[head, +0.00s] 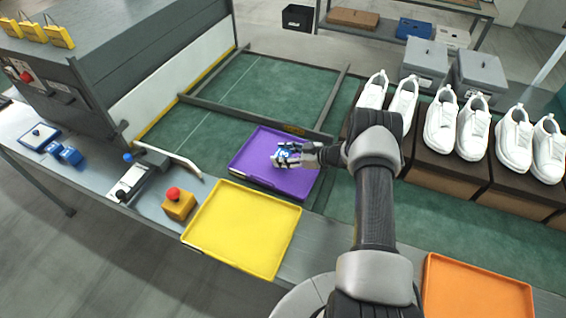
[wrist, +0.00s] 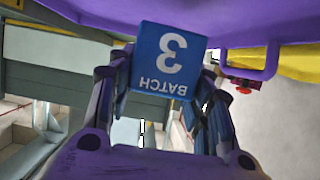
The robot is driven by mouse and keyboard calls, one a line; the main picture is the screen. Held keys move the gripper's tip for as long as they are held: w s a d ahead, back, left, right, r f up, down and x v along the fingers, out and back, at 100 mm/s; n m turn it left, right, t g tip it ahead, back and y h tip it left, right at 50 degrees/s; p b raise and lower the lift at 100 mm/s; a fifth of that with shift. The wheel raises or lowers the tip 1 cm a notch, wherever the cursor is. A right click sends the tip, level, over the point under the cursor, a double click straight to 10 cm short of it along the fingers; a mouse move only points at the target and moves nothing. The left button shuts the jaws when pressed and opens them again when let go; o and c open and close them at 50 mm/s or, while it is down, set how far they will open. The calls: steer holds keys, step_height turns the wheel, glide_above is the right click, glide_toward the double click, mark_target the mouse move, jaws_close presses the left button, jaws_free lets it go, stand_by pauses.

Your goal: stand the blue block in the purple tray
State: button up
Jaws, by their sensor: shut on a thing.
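The purple tray (head: 252,176) lies on the green surface in the middle of the head view; its purple side also fills the top of the wrist view (wrist: 240,20). My gripper (head: 288,155) is over the tray and shut on the blue block (wrist: 167,62). The block has white writing, "BATCH 3", which reads upside down in the wrist view. In the head view the block (head: 284,152) is small and partly covered by the fingers. I cannot tell whether it touches the tray floor.
A yellow tray (head: 243,225) lies directly in front of the purple one, and an orange tray (head: 477,290) is at the lower right. A red-topped yellow button box (head: 179,205) stands at left. White shoes (head: 441,125) on brown boxes line the right.

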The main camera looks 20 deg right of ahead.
steer(key=shift+f+b, duration=0.35)
steer(key=shift+f, duration=1.3)
steer(key=shift+f, duration=0.2)
steer(key=o, duration=1.1)
